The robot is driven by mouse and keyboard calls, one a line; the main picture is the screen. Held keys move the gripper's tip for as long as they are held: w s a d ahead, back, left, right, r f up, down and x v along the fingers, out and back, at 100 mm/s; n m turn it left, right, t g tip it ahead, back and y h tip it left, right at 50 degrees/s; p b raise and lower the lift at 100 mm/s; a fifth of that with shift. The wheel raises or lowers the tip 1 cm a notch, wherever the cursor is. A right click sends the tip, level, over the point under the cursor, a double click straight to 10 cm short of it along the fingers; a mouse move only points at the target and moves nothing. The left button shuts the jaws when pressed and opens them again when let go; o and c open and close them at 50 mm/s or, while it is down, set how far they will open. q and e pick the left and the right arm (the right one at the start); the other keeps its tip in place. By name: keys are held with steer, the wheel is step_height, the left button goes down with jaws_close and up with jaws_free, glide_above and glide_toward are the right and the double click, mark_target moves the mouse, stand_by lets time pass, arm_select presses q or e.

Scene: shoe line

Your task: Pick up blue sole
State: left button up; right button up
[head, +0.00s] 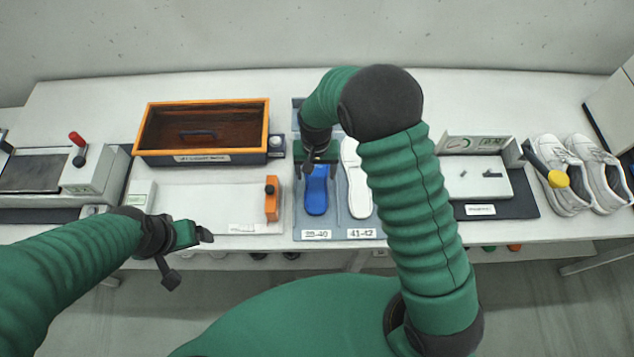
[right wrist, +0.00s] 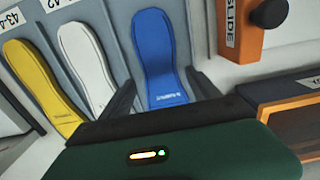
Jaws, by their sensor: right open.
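The blue sole (head: 317,190) lies in the compartment labelled 39-40 of the sole tray (head: 338,228) in the head view. It also shows in the right wrist view (right wrist: 160,62), its near end between my fingers. My right gripper (head: 310,163) is over the far end of the sole, with its two dark fingers (right wrist: 163,100) apart. A white sole (head: 357,185) lies in the compartment beside it, partly hidden by my right arm. A yellow sole (right wrist: 38,85) shows in the right wrist view. My left gripper (head: 207,237) hangs at the table's front edge, away from the soles; its jaw state is unclear.
An orange-rimmed box (head: 205,158) stands left of the tray. An orange slide handle (head: 271,198) stands close left of the blue sole. A press-like device (head: 75,175) is at far left. White shoes (head: 575,175) and a small device (head: 480,185) stand at right.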

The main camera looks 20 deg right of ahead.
mark_target(316, 183)
steer(key=f, duration=0.2)
steer(key=f+p, duration=0.1)
steer(key=f, duration=0.1)
steer(key=shift+s+d+f, duration=0.1)
steer(key=shift+s, duration=0.2)
steer(key=shift+f, duration=0.3)
steer(key=shift+w+a, duration=0.1)
steer(key=shift+a, duration=0.2)
steer(key=shift+d, duration=0.15)
steer(key=c, duration=1.4)
